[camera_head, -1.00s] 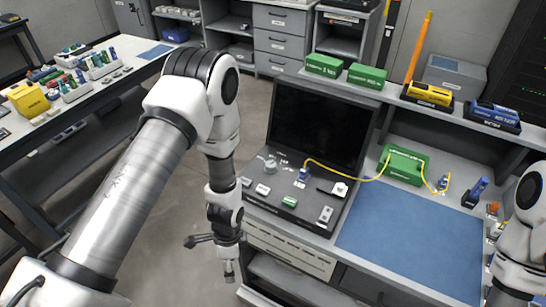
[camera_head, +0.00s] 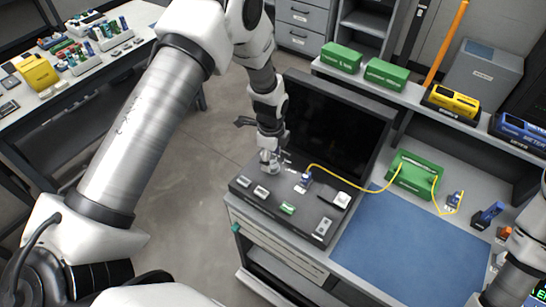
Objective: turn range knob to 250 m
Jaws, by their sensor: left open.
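The instrument with the range knob has a large black screen (camera_head: 325,117) standing behind a dark sloped panel (camera_head: 263,213). The round pale range knob (camera_head: 267,167) is at the panel's back left corner. My left gripper (camera_head: 269,157) comes down from above, its fingers open and pointing down right at the knob. It hides much of the knob, and I cannot tell whether the fingers touch it. The knob's setting and the range marks are too small to read. My right arm shows at the lower right edge, but its gripper is out of view.
Several small buttons and a green key (camera_head: 288,208) lie on the panel. A blue plug (camera_head: 305,180) with a yellow cable (camera_head: 350,172) runs to a green box (camera_head: 412,175). A blue mat (camera_head: 385,240) is clear. The shelf holds green boxes and a yellow device (camera_head: 454,102).

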